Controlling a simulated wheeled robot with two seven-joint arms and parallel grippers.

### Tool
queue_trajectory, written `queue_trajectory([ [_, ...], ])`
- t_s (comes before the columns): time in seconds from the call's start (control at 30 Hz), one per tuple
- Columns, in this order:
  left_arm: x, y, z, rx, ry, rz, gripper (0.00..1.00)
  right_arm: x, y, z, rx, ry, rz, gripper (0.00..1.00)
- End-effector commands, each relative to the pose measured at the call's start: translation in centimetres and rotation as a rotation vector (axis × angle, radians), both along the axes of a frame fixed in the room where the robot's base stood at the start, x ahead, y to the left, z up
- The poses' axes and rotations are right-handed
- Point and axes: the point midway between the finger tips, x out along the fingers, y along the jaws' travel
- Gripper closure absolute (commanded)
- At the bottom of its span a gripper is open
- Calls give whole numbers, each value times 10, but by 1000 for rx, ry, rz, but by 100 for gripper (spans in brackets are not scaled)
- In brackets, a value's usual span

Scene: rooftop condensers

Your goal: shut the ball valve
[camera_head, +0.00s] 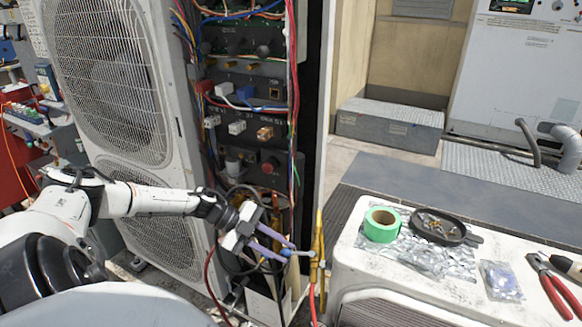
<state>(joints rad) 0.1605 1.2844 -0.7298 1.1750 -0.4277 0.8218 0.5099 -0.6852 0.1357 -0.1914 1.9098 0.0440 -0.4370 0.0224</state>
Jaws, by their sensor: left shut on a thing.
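The ball valve (314,254) sits on an upright brass-coloured pipe (319,228) just left of the white unit, with a red hose below it. Its blue-grey lever (299,253) points left, roughly across the pipe. My left gripper (284,250) comes in from the left, in front of the open electrical cabinet. Its purple fingers are shut on the outer end of the lever, and they partly hide that end. My right gripper is not seen.
The open cabinet (243,100) with loose wires stands behind my left arm, beside a large fan condenser (108,60). On the white unit (385,290) lie green tape (382,224), a black dish (438,227) of small parts and red-handled pliers (552,290). Loose cables hang near the gripper.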

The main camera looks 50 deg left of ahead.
Motion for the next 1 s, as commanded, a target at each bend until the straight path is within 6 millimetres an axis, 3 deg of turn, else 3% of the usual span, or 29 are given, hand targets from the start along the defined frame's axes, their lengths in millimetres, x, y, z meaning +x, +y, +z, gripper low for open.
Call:
queue_trajectory([
  [0.63,-5,10,3,33,12,-22,100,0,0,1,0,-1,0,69],
  [0.67,-5,10,3,33,12,-22,72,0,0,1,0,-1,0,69],
  [0.73,-5,9,3,33,12,-22,60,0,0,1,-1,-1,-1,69],
  [1.0,-5,9,3,32,12,-22,57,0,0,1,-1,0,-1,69],
])
